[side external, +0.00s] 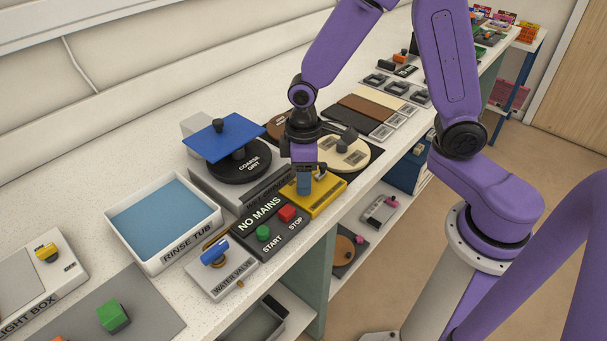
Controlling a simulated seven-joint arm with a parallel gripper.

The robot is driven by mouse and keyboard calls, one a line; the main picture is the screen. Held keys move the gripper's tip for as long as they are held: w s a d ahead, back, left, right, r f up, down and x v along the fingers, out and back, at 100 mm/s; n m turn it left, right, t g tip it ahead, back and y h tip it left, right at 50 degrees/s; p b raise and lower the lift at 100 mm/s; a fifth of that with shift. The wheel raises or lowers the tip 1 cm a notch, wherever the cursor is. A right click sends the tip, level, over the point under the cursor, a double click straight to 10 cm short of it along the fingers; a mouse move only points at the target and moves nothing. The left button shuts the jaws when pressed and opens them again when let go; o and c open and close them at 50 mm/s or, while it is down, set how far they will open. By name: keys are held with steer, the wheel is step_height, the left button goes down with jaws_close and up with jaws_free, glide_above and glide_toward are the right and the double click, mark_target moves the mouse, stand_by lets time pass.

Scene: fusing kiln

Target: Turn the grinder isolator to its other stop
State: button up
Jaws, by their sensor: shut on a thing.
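The grinder isolator looks to be the yellow box (327,198) at the front edge of the bench, right of the black NO MAINS panel (262,214). My gripper (304,172) points down over the left part of this box. A small dark and grey part (321,172) shows just right of the fingers.
The grinder with a black COARSE GRIT disc (240,167) and blue plate (219,139) stands behind left. The START button (263,233) and STOP button (286,213) are close left. The water valve (217,263) and rinse tub (149,250) lie further left. A cream disc (353,158) lies behind right.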

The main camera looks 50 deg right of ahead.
steer(key=m, duration=0.4)
steer(key=shift+m, duration=2.1)
steer(key=o, duration=1.1)
steer(key=shift+c, duration=0.2)
steer(key=shift+r, duration=0.1)
step_height(320, 180, up, 17)
steer(key=shift+r, duration=0.15)
